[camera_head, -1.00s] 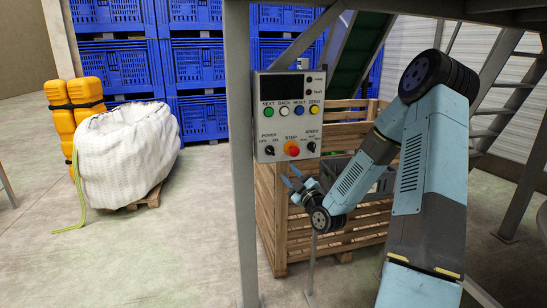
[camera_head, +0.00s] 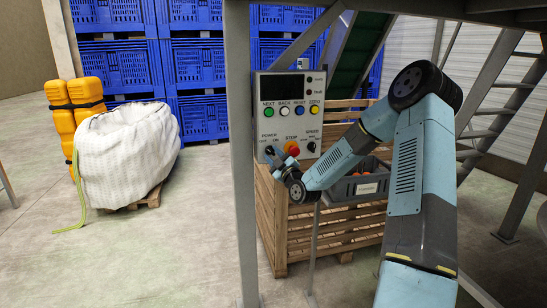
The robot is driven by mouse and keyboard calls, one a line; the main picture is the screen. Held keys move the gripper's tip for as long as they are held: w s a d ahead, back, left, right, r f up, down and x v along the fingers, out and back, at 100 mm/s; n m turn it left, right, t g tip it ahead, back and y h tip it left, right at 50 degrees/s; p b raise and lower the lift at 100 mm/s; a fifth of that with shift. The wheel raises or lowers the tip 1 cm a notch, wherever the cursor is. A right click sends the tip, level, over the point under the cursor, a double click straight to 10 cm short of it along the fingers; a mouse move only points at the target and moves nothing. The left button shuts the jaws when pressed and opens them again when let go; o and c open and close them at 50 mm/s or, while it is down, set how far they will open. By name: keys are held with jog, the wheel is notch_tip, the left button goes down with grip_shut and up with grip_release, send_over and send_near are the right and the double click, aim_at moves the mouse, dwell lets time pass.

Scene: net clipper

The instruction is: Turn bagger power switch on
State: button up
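The control panel (camera_head: 290,88) is a grey box on a post, with a dark display, a row of coloured buttons, a red stop button (camera_head: 292,149) and a black speed knob (camera_head: 311,147). The POWER label, with OFF and ON marks, is at its lower left. My gripper (camera_head: 274,153) is at this lower left corner, over the power switch, and its fingers look apart. The switch is mostly hidden by the fingertips, so I cannot tell its position or whether they touch it.
A wooden crate (camera_head: 295,240) stands below and behind the panel, with a grey bin (camera_head: 365,184) to the right. The grey post (camera_head: 243,200) runs close along the panel's left side. A white bulk bag (camera_head: 120,155) stands far left; the floor between is clear.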

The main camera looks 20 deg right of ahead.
grip_shut()
dwell(0.3)
jog(key=shift+m, duration=0.3)
jog(key=m+h, duration=0.2)
jog(key=m, duration=0.2)
jog(key=m+t+h, duration=0.1)
jog(key=m+h, duration=0.1)
jog(key=m, duration=0.1)
jog(key=m+t+h, duration=0.1)
jog(key=m, duration=0.3)
jog(key=shift+a+f+m+h, duration=0.15)
jog(key=shift+a+m+h, duration=0.15)
jog(key=shift+h, duration=0.1)
jog(key=m+h, duration=0.1)
jog(key=m, duration=0.2)
jog(key=m+h, duration=0.2)
jog(key=m, duration=0.1)
jog(key=shift+a+m, duration=0.1)
jog(key=shift+m, duration=0.3)
jog(key=shift+m+g+h, duration=0.55)
jog(key=shift+m+h, duration=0.25)
jog(key=shift+m, duration=0.75)
jog(key=shift+m+g+h, duration=0.55)
jog(key=shift+m+h, duration=0.25)
jog(key=shift+m, duration=0.75)
